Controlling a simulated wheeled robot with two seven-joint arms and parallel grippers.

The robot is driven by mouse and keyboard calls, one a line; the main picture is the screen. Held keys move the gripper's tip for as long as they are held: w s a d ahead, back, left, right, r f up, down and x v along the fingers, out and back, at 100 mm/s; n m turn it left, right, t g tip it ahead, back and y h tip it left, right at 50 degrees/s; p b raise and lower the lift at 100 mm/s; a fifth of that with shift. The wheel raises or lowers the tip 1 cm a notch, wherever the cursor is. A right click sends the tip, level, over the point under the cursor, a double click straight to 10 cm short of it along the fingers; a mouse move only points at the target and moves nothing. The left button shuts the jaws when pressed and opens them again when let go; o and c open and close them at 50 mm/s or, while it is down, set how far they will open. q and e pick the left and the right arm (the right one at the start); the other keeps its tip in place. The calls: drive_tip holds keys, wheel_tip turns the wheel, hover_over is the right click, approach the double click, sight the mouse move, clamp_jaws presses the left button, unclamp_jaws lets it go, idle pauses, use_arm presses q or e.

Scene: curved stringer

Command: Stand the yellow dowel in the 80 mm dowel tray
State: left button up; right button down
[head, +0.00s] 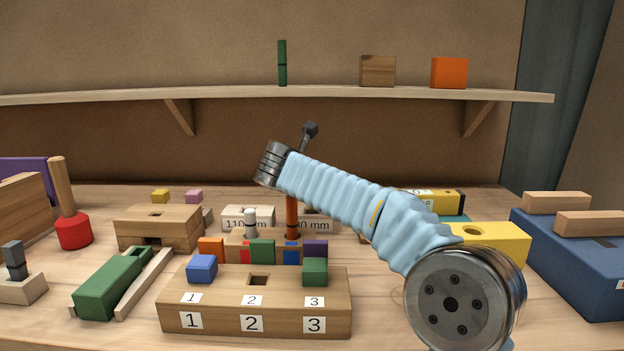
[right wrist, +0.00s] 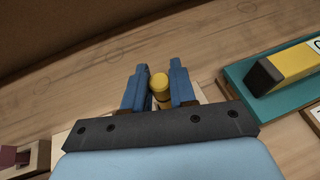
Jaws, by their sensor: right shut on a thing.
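The yellow dowel (right wrist: 160,84) is between the two blue fingers of my right gripper (right wrist: 160,92) in the right wrist view, its round end showing. The gripper is shut on it. In the head view my right arm's blue sleeve hides the gripper and dowel. A pale wooden block (right wrist: 207,93) shows partly beneath the gripper; whether the dowel touches it cannot be told. A tray with a label ending in "0 mm" (head: 318,226) stands mid-table, its first digit unclear. An orange-red dowel (head: 292,216) is upright beside that label. My left gripper is out of view.
A 110 mm tray (head: 237,218) with a grey-white peg (head: 251,222) stands to the left. A yellow block on a teal base (right wrist: 246,80) is right of the gripper. The numbered wooden block (head: 255,310) and coloured cubes fill the front. A shelf (head: 230,95) runs behind.

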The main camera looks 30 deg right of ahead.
drive_tip(key=shift+f+b, duration=0.4)
drive_tip(key=shift+f, duration=0.2)
drive_tip(key=c, duration=0.8)
unclamp_jaws()
drive_tip(key=v, duration=1.4)
drive_tip(key=shift+a, duration=0.1)
